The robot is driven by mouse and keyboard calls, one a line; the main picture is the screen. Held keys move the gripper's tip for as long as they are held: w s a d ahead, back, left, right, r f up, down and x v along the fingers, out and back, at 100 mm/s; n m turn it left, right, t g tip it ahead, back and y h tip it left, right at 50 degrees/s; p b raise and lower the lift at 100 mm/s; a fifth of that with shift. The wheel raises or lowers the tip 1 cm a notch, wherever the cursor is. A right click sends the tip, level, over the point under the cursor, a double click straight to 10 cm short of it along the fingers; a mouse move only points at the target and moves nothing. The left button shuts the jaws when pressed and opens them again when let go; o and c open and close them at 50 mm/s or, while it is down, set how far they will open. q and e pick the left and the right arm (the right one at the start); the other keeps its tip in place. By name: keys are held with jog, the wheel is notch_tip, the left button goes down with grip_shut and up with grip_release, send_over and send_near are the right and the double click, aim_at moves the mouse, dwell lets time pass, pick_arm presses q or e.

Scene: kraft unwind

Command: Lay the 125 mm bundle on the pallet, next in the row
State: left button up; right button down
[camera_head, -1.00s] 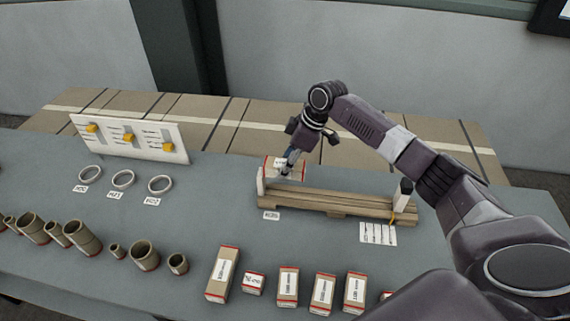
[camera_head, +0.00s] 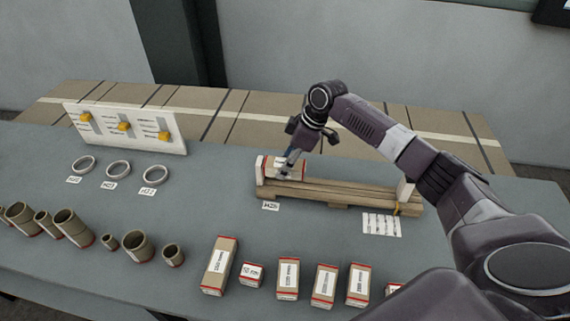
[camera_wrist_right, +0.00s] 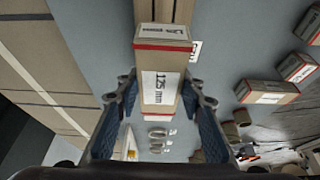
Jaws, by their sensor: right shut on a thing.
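The 125 mm bundle (camera_head: 297,167) is a kraft-brown block with red edges. Its white "125 mm" label faces the camera in the right wrist view (camera_wrist_right: 161,88). My right gripper (camera_head: 287,168) is shut on it, with a blue finger on each side in the wrist view. The bundle is at the left end of the wooden pallet (camera_head: 345,196), just right of the white end post (camera_head: 260,170). I cannot tell whether its underside touches the slats. The rest of the pallet is bare. My left gripper is not in view.
Several red-edged bundles (camera_head: 288,279) stand along the front of the grey table. Brown cores (camera_head: 72,228) and white rings (camera_head: 118,168) are on the left. A white board with yellow sliders (camera_head: 124,127) stands behind the rings. A label sheet (camera_head: 382,224) lies before the pallet.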

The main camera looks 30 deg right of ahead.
aim_at(285, 183)
jog(key=shift+f, duration=0.15)
jog(key=shift+f+b, duration=0.9)
jog(key=shift+f, duration=1.2)
jog(key=shift+f, duration=0.2)
jog(key=c, duration=1.2)
grip_release()
jog(key=v, duration=1.2)
jog(key=shift+d, duration=0.1)
